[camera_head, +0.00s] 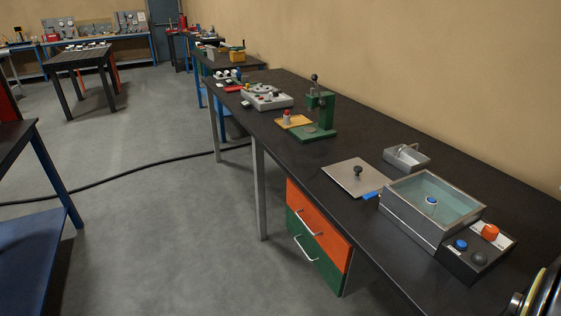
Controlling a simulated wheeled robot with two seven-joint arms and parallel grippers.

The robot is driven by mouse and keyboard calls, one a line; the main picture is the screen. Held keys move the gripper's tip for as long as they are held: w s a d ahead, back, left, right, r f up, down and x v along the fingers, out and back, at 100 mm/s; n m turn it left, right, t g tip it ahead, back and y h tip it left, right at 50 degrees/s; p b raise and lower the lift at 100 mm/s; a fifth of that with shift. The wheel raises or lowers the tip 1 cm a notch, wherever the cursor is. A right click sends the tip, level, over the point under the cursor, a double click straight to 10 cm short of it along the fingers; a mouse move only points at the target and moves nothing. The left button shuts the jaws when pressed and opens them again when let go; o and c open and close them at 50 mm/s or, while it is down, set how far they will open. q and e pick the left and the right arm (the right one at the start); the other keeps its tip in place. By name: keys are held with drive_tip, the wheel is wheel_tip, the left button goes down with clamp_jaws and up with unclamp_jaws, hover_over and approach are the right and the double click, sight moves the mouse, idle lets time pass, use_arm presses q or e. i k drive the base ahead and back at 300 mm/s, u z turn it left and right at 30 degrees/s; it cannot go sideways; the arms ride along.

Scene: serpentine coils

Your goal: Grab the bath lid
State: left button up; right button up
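The bath lid (343,180) is a flat, light grey square plate with a dark round knob (357,172) standing up near its middle. It lies on the black workbench, left of the bath. The bath (410,222) is a grey metal box, open at the top, with a clear bluish-green inside. A small blue and white round thing (431,201) shows within it. A small blue piece (371,196) sits between the lid and the bath. Neither of my grippers can be made out in this view.
A green press (320,117) stands farther left on the long bench (375,125). A dark and yellow rounded object (541,296) cuts into the bottom-right corner.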

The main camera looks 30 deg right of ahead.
sight(355, 175)
drive_tip(key=z, duration=0.1)
drive_tip(key=i, duration=1.1)
drive_tip(key=z, duration=0.65)
